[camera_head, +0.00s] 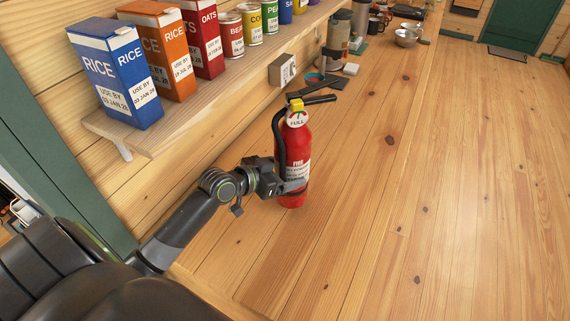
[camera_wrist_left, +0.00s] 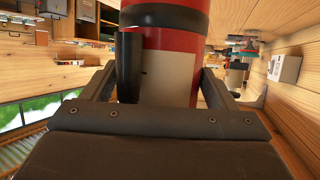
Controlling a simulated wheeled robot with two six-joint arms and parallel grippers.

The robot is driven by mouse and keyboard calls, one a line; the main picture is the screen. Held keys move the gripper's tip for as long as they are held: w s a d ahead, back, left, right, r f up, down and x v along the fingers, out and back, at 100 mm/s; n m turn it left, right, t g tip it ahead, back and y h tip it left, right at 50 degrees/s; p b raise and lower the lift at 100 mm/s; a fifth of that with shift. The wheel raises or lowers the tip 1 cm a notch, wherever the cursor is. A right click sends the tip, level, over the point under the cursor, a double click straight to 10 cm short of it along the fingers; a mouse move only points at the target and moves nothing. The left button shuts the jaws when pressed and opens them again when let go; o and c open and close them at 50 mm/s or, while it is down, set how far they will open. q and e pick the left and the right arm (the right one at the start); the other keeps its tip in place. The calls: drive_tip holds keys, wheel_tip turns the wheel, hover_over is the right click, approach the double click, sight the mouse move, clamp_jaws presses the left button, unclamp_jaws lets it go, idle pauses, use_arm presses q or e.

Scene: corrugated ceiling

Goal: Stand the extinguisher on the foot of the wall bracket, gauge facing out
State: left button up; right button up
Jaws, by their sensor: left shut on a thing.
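The red fire extinguisher (camera_head: 297,150) is upright over the wooden surface in the head view. Its yellow pin, black handle and round "FULL" tag show at the top, and a black hose runs down its left side. My left gripper (camera_head: 291,186) is shut on its lower body. In the left wrist view the red and white body (camera_wrist_left: 175,65) sits between the two fingers (camera_wrist_left: 150,90). I cannot tell whether its base touches the surface. My right gripper is not in view. No wall bracket can be made out clearly.
A shelf (camera_head: 205,120) on the left wall holds boxes such as the blue rice box (camera_head: 122,78) and several cans. A small white box (camera_head: 282,70) is on the wall behind the extinguisher. Cups and a metal bowl (camera_head: 405,38) stand at the back. The wooden surface at right is clear.

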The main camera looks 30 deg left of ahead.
use_arm(q)
drive_tip(key=shift+w+f, duration=0.1)
drive_tip(key=shift+f, duration=1.5)
drive_tip(key=o, duration=1.6)
drive_tip(key=shift+f, duration=0.3)
drive_tip(key=o, duration=0.4)
drive_tip(key=shift+s+r, duration=0.1)
drive_tip(key=shift+s, duration=0.15)
